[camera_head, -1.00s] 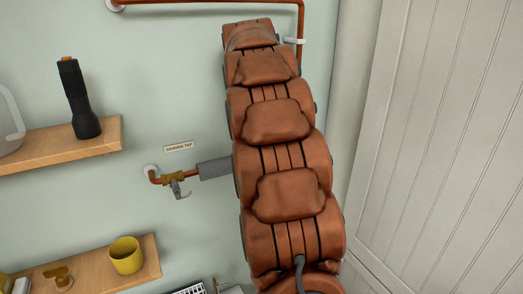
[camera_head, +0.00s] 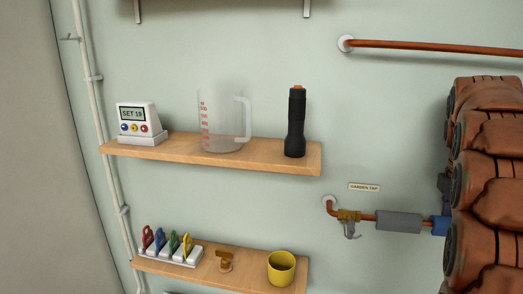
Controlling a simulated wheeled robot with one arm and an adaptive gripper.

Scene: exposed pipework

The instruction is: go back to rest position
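My arm (camera_head: 490,180), copper-brown and segmented, fills the right edge of the head view. My gripper is not in view; the end of the arm lies out of frame or hidden behind its own segments. The garden tap (camera_head: 348,222) is on the wall just left of my arm, with a grey sleeve (camera_head: 398,222) on its pipe. A blue fitting (camera_head: 439,226) shows between the sleeve and my arm, partly hidden by the arm.
The upper shelf (camera_head: 240,154) holds a display box (camera_head: 138,122), a clear measuring jug (camera_head: 222,122) and a black torch (camera_head: 295,122). The lower shelf (camera_head: 205,277) holds colored clips (camera_head: 170,245), a brass part (camera_head: 226,261) and a yellow cup (camera_head: 281,268). A copper pipe (camera_head: 430,47) runs above.

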